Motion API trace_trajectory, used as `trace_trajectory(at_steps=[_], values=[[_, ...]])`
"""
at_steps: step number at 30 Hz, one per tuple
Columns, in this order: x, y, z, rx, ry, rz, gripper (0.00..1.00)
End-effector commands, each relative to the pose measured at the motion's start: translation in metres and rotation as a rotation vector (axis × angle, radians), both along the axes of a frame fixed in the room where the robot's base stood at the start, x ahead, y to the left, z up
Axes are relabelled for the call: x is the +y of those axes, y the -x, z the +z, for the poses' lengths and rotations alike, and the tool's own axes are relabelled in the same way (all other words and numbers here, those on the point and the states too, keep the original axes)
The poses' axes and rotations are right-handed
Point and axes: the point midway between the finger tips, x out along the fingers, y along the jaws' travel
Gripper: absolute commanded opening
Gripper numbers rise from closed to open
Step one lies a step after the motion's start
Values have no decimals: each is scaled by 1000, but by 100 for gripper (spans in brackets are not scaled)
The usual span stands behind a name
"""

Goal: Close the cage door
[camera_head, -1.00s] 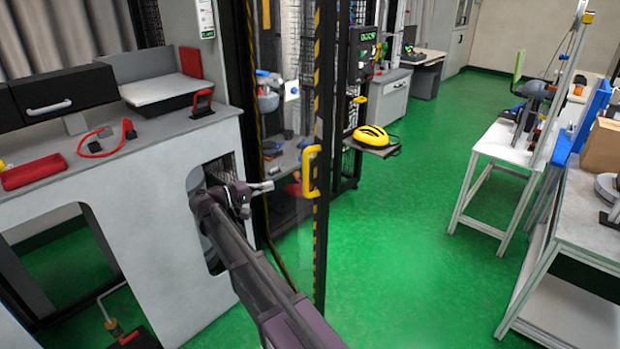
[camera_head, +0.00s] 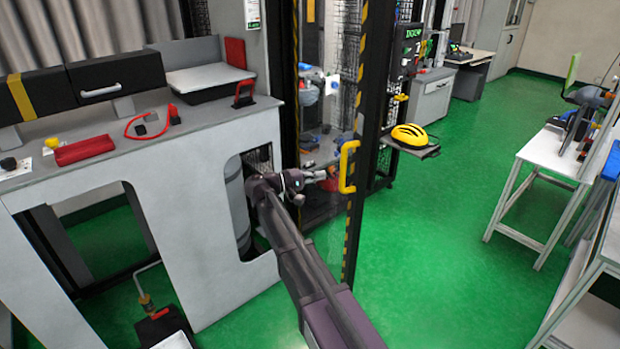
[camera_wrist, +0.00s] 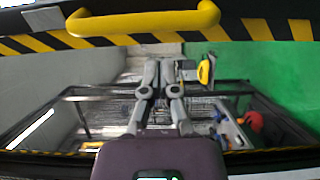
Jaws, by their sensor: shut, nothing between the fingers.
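The cage door has a dark edge with yellow-and-black stripes (camera_head: 357,215) and a clear panel. It stands swung out from the dark cage frame. Its yellow handle (camera_head: 348,167) is on the striped edge. In the wrist view the handle (camera_wrist: 143,21) crosses the top of the picture, above the striped bar (camera_wrist: 235,31). My gripper (camera_head: 326,175) is just left of the handle in the head view, seemingly apart from it. Its grey fingers (camera_wrist: 158,72) are shut with nothing held, below the handle in the wrist view.
A grey workbench (camera_head: 185,125) with a red tray (camera_head: 84,150) stands close to my arm at left. A yellow helmet (camera_head: 410,135) sits on a small shelf beyond the door. White tables (camera_head: 560,150) stand at right. Green floor (camera_head: 440,230) between is clear.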

Motion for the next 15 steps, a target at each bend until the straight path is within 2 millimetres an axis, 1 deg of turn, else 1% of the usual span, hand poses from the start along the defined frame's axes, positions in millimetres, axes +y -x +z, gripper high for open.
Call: trace_trajectory(at_steps=[1,9,15], values=[[-9,-2,0,0,0,-1,0],[-50,-12,0,0,0,-3,0],[-73,-18,0,0,0,-2,0]])
